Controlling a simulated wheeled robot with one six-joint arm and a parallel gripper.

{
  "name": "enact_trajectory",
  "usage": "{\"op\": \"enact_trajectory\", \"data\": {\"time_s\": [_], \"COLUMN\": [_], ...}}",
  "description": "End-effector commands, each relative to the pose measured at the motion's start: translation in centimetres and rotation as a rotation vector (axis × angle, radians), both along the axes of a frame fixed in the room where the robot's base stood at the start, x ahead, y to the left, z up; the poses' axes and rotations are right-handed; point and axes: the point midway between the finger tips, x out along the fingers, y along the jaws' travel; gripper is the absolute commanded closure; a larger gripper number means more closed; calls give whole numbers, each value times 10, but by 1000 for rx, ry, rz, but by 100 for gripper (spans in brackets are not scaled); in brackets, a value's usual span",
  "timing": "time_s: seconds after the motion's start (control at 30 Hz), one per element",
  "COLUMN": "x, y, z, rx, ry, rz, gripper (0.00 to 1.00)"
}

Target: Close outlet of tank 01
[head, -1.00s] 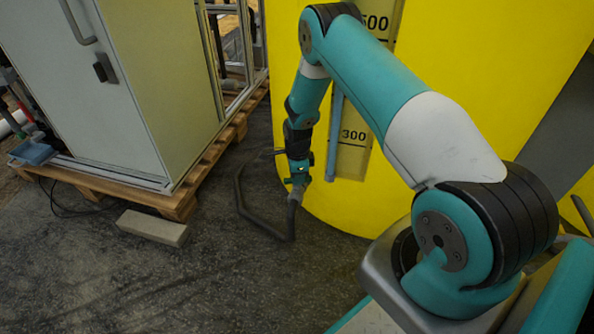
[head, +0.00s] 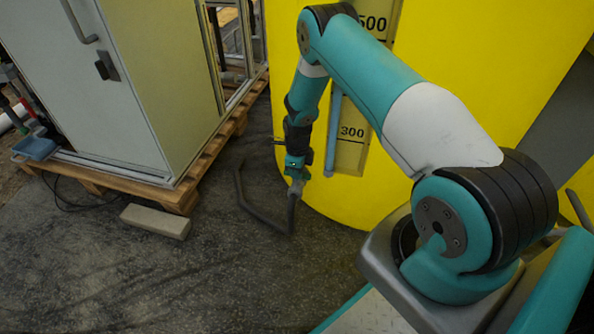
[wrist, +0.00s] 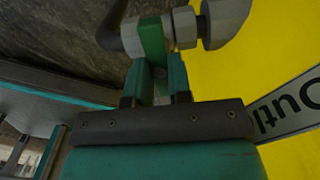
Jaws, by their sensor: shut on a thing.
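The yellow tank (head: 480,90) fills the right of the head view, with a scale strip marked 300 and 500. My gripper (head: 295,184) points down low at the tank's left edge, by a grey fitting and a dark hose (head: 262,217). A green band (wrist: 152,40) and grey valve fittings (wrist: 186,27) lie just beyond the fingertips. A label (wrist: 290,108) reading "Outl" is partly cut off. The handle's exact angle is mostly hidden.
A pale cabinet (head: 140,90) stands on a wooden pallet (head: 182,198) at the left. A concrete block (head: 155,221) lies before it. The dark hose bends across the floor below my gripper.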

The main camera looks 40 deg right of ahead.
Motion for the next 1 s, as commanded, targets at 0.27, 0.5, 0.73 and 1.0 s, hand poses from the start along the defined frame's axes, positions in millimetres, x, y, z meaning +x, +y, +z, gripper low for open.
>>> {"op": "enact_trajectory", "data": {"time_s": [0.27, 0.5, 0.73, 1.0], "x": [-6, -2, -1, 0], "y": [-2, 0, 1, 1], "z": [-2, -1, 8, 68], "rx": [-2, -1, 0, -1], "ry": [16, 8, 4, 2], "rz": [-8, -2, 0, 1], "gripper": [74, 55, 55, 55]}}
